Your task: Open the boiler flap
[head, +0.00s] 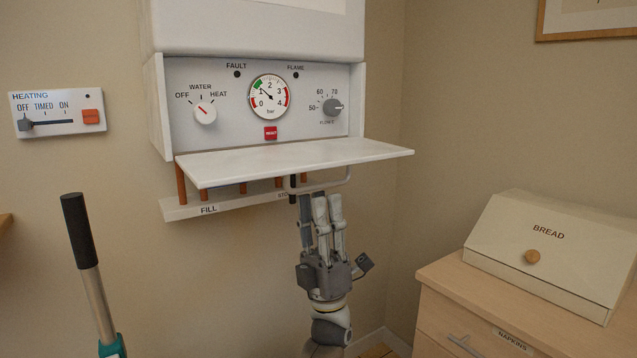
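The white boiler flap (295,161) is folded down and stands out nearly level below the boiler's control panel (235,138), whose dials are exposed. A thin bar handle (347,178) hangs under the flap's right part. My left gripper (322,205) is below the flap, with its fingers pointing up close to the handle. I cannot tell whether the fingers touch the handle or how far they are closed. My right gripper is not in view.
Copper pipes (181,184) and a FILL rail (208,210) are under the boiler. A black-gripped pole (78,235) stands at lower left. A heating control (58,113) is on the left wall. A bread box (550,245) sits on a wooden cabinet (450,285) at right.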

